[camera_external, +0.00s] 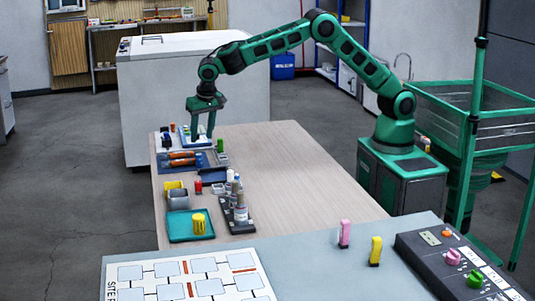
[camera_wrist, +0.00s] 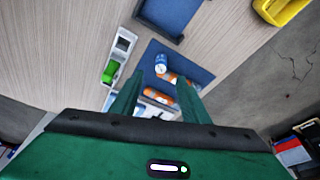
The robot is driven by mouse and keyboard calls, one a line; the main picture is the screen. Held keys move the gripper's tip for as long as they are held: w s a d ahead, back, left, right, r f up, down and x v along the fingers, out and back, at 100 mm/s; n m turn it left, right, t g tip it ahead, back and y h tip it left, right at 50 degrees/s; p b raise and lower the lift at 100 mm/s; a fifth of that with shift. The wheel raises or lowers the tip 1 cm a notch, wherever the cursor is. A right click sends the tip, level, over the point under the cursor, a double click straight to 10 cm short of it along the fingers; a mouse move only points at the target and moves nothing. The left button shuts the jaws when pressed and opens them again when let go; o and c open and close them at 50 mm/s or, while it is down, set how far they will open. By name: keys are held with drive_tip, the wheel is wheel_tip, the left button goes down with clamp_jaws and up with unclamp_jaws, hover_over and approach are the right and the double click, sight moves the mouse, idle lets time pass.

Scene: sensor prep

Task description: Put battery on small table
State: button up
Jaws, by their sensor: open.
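Orange-and-dark cylinders that look like batteries (camera_external: 182,155) lie on a blue mat (camera_external: 205,157) at the far left of the wooden table (camera_external: 275,175). In the wrist view an orange cylinder (camera_wrist: 156,96) lies between my fingers, and another orange one is partly hidden by the right finger. A blue-and-white cylinder (camera_wrist: 161,63) stands on the mat just beyond. My gripper (camera_external: 197,138) points down above this end, open and empty; its fingers also frame the cylinders in the wrist view (camera_wrist: 160,84). Which surface is the small table I cannot tell.
A grey tray with a green item (camera_wrist: 110,71) sits beside the mat. The wooden table's right side is clear. A grey table (camera_external: 320,271) is in front.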

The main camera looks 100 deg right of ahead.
sight(198, 156)
drive_tip(key=x, duration=1)
drive_tip(key=shift+w+d+f, duration=0.1)
drive_tip(key=shift+w+f, duration=0.15)
drive_tip(key=shift+f, duration=0.05)
clamp_jaws()
